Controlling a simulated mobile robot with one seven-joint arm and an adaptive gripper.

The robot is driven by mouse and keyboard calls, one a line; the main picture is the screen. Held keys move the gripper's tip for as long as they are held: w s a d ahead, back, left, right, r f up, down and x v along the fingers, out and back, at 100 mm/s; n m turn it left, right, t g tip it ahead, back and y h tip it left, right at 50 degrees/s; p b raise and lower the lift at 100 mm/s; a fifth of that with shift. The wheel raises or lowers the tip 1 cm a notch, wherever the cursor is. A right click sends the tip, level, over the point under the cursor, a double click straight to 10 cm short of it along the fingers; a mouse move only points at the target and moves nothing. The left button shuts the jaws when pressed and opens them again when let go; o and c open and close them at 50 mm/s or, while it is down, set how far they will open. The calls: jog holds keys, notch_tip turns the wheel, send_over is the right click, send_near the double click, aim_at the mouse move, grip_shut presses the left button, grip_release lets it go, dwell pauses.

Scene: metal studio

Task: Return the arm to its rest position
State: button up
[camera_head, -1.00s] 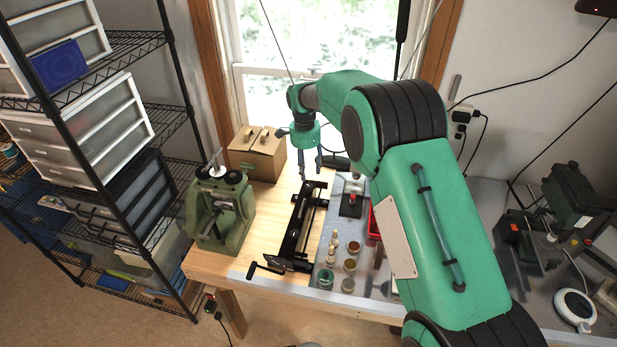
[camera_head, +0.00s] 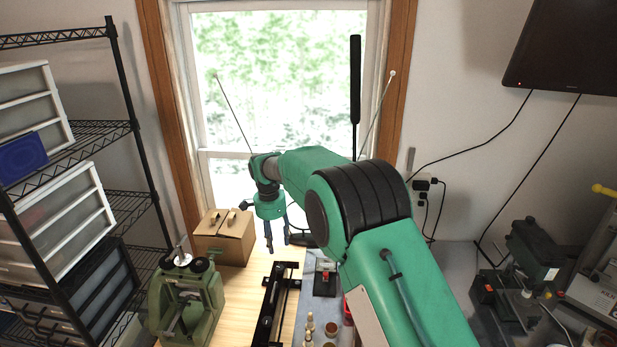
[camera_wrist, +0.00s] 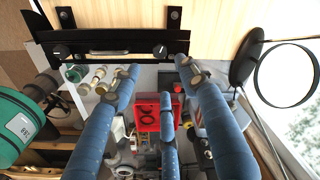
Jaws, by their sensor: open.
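My arm is green with black joint covers. It reaches from the lower right of the head view toward the window. My gripper (camera_head: 277,240) hangs fingers down from the arm's end, above the wooden bench and to the right of the cardboard box. Its blue fingers are spread apart, with nothing held between them. In the wrist view, my gripper (camera_wrist: 158,85) shows as several blue fingers, open and empty, above the bench and a red tray (camera_wrist: 157,117).
A cardboard box (camera_head: 225,237), a green machine (camera_head: 187,300) and a black rail tool (camera_head: 273,305) are on the bench. A wire shelf (camera_head: 150,215) stands left. Another machine (camera_head: 510,285) is at right. A black screen (camera_head: 565,45) hangs upper right.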

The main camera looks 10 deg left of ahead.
jog(key=s+d+r+n+t+b, duration=0.1)
jog(key=s+d+r, duration=0.2)
jog(key=d+r, duration=0.3)
jog(key=s+d+r+n+b, duration=0.1)
jog(key=s+d+r+b, duration=0.15)
jog(key=d+r, duration=0.4)
jog(key=s+d+r+n+t+b, duration=0.1)
jog(key=s+d+r, duration=0.3)
jog(key=s+d, duration=0.3)
jog(key=s+d+r+n+b, duration=0.1)
jog(key=s+d+r+n, duration=0.15)
jog(key=s+d, duration=0.4)
jog(key=s+d+f+n+t+b, duration=0.1)
jog(key=s+d+f, duration=0.1)
jog(key=s+d, duration=0.3)
jog(key=s+d+f+n+t+b, duration=0.1)
jog(key=s+d, duration=0.3)
jog(key=s, duration=1)
jog(key=s+d+f+n+t+b, duration=0.1)
jog(key=s+d, duration=0.4)
jog(key=s, duration=0.5)
notch_tip(320, 180, down, 3)
jog(key=shift+s+d+r+n+b, duration=0.15)
jog(key=shift+d+n+b, duration=0.2)
jog(key=shift+b, duration=0.4)
